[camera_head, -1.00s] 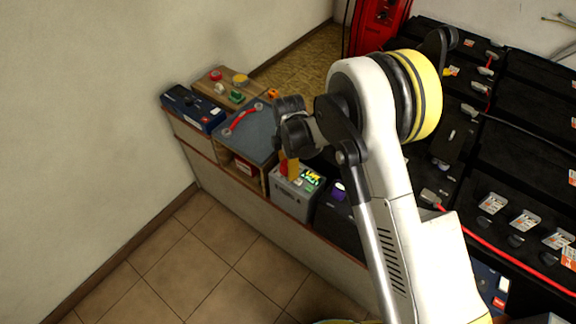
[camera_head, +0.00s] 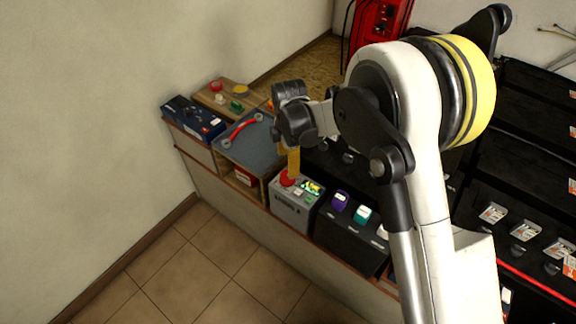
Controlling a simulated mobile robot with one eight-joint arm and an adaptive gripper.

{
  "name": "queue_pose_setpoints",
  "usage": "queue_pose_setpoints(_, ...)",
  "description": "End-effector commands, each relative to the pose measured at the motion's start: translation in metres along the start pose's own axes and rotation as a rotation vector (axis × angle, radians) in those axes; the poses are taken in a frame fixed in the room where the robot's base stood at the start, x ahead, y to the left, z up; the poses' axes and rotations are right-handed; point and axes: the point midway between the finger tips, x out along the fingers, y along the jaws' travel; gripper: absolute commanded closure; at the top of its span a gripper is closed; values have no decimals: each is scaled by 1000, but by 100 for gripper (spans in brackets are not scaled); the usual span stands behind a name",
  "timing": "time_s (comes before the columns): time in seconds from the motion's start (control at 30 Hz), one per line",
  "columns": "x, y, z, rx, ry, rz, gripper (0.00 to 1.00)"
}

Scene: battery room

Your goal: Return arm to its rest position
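My arm (camera_head: 425,215), white with black joints and a yellow-banded elbow, reaches up from the lower right and bends over to the left. Its black wrist (camera_head: 293,115) hangs above the row of batteries. Below the wrist is a narrow yellow-orange part that looks like my gripper (camera_head: 293,163). Its tip appears just above or behind the red cap on the grey battery (camera_head: 292,208); contact cannot be told. The fingers are too small and overlapped to show whether they are open or shut. No held object can be made out.
Beyond are a wooden board (camera_head: 213,100) with coloured caps and a dark blue box (camera_head: 192,120). A red machine (camera_head: 380,22) stands behind. Tiled floor is clear.

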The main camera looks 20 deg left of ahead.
Motion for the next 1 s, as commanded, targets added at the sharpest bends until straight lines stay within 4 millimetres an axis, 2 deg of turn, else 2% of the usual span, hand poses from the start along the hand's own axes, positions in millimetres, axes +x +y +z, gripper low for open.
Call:
queue_pose_setpoints(0.43,0,0,0,1,0,0,36)
queue_pose_setpoints(0.57,-16,-4,10,54,-1,15,36)
queue_pose_setpoints(0.67,-49,-15,32,181,-1,50,36)
queue_pose_setpoints(0.77,-95,-37,61,375,2,102,36)
queue_pose_setpoints(0.9,-154,-80,100,677,17,188,36)
queue_pose_setpoints(1.0,-189,-117,122,889,36,251,36)
